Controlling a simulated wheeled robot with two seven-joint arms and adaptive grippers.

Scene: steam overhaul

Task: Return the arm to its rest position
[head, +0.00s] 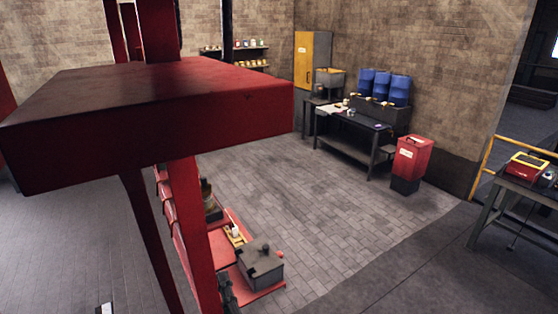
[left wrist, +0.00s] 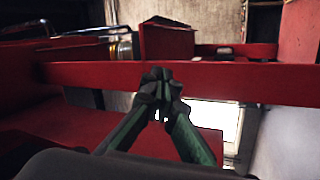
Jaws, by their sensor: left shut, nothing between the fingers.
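My left gripper (left wrist: 160,76) shows in the left wrist view with its two dark green fingers drawn together at the tips and nothing between them. The fingertips appear in front of a long red beam (left wrist: 230,82); I cannot tell whether they touch it. In the head view, a dark part at the lower edge beside the red post may belong to my left arm, but it is too small and covered to be sure. My right gripper is in neither view.
A large red beam (head: 150,115) and red post (head: 190,220) block the head view's left side. Behind stands a grey box (head: 260,265) on a red platform. A dark workbench (head: 345,150), red bin (head: 412,160) and yellow cabinet (head: 312,58) line the back. The middle floor is clear.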

